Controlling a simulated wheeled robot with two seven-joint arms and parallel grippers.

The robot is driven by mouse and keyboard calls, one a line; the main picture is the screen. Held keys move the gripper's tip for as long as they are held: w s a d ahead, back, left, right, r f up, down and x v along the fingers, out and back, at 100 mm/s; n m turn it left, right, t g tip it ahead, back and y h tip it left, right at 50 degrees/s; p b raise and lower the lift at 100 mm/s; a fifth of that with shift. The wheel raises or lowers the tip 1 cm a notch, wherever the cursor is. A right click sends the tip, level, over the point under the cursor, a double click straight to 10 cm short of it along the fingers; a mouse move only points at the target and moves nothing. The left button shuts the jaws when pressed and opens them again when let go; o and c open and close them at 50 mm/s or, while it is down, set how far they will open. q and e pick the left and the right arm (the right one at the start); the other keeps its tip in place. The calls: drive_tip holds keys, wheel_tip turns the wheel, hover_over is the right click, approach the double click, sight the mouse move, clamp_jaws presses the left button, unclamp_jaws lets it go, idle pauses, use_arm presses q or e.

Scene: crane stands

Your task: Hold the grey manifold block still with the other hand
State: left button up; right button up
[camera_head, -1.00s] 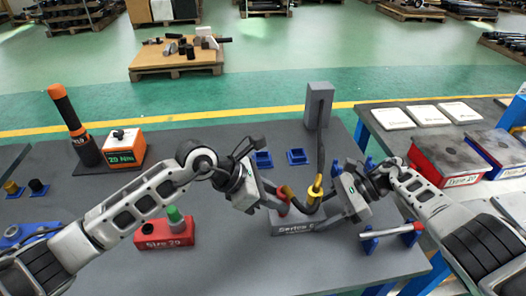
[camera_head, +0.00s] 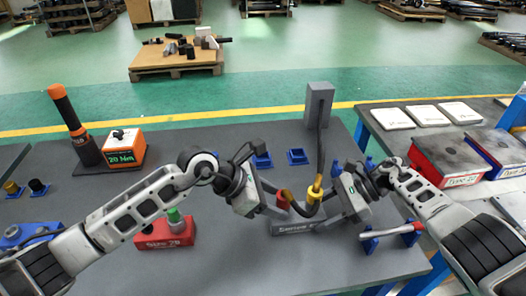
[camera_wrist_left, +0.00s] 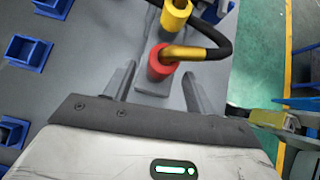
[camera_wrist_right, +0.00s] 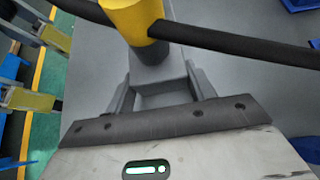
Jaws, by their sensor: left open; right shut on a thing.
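The grey manifold block (camera_head: 292,228) stands on the dark table in front of me, its front label partly readable. It carries a red fitting (camera_head: 283,199) and a yellow fitting (camera_head: 315,192), joined to a dark hose (camera_head: 300,209). My right gripper (camera_head: 325,217) is shut on the block's right end; the right wrist view shows the grey block (camera_wrist_right: 160,78) between its fingers under the yellow fitting. My left gripper (camera_head: 274,206) is open at the block's left end. In the left wrist view its fingers stand apart on either side of the red fitting (camera_wrist_left: 160,62).
A red labelled block (camera_head: 164,234) with a green-topped piece sits to the left. A grey post (camera_head: 318,102) stands behind the manifold. Small blue holders (camera_head: 297,156) are on the table behind it. A handled tool (camera_head: 391,231) rests on blue supports at right.

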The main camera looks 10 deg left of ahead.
drive_tip(key=shift+r, duration=0.1)
use_arm(q)
drive_tip(key=shift+v, duration=2.55)
drive_tip(key=v, duration=1.2)
use_arm(e)
drive_tip(key=o, duration=1.3)
drive_tip(key=shift+c, duration=0.2)
